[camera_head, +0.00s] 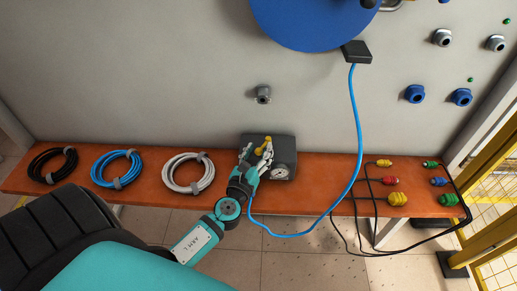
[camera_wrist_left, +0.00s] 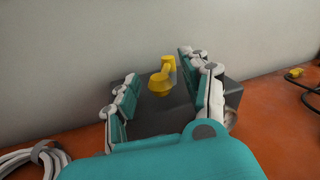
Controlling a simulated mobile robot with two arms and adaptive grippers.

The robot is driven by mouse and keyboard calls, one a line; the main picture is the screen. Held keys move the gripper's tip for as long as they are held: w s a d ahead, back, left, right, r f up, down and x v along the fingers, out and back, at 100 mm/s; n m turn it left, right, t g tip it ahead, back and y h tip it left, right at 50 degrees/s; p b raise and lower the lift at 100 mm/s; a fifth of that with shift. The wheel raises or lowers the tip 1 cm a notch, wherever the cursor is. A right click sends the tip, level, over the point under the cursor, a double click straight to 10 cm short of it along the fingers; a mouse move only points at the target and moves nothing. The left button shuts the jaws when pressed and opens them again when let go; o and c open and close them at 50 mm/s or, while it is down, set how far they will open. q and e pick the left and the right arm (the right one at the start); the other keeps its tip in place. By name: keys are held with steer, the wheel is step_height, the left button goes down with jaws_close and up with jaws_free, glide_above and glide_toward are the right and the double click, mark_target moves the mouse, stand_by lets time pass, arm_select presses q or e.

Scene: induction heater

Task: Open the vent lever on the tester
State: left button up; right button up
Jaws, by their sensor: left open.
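The tester is a dark grey box (camera_head: 285,146) with a round white gauge (camera_head: 279,172) on its front, standing on the orange-brown shelf. A yellow vent lever (camera_head: 263,146) stands up on the tester's top. My left gripper (camera_head: 256,157) is open at the tester, its fingers near the lever. In the left wrist view the yellow lever (camera_wrist_left: 163,76) shows between the two spread fingers of my left gripper (camera_wrist_left: 160,98), with visible gaps on both sides. The dark tester body (camera_wrist_left: 160,115) lies behind and below the fingers. My right gripper is not in view.
Black (camera_head: 52,164), blue (camera_head: 117,169) and white (camera_head: 188,173) coiled cables lie on the shelf (camera_head: 225,163) to the left. A blue hose (camera_head: 357,120) hangs from the blue reel (camera_head: 310,20) past the tester's right. Coloured connectors (camera_head: 393,199) with black cables lie at right.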

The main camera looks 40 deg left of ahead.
arm_select(q)
steer(key=shift+w, duration=0.1)
steer(key=shift+c, duration=0.6)
jaws_close()
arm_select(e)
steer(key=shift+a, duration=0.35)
arm_select(q)
steer(key=shift+d+y, duration=0.1)
steer(key=shift+y, duration=0.2)
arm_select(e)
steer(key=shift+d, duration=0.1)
arm_select(q)
steer(key=shift+w+d+n+g+y, duration=0.1)
steer(key=shift+d+n+g+y, duration=0.25)
steer(key=shift+n+y, duration=0.4)
steer(key=shift+d+n+g+y, duration=0.3)
steer(key=shift+n+y, duration=0.25)
steer(key=shift+y, duration=0.3)
steer(key=n+g+y, duration=0.1)
steer(key=n+g+y+b, duration=0.1)
steer(key=d+n+g+y, duration=0.1)
steer(key=y, duration=0.1)
steer(key=shift+w+d+b, duration=0.1)
steer(key=shift+w+b, duration=0.2)
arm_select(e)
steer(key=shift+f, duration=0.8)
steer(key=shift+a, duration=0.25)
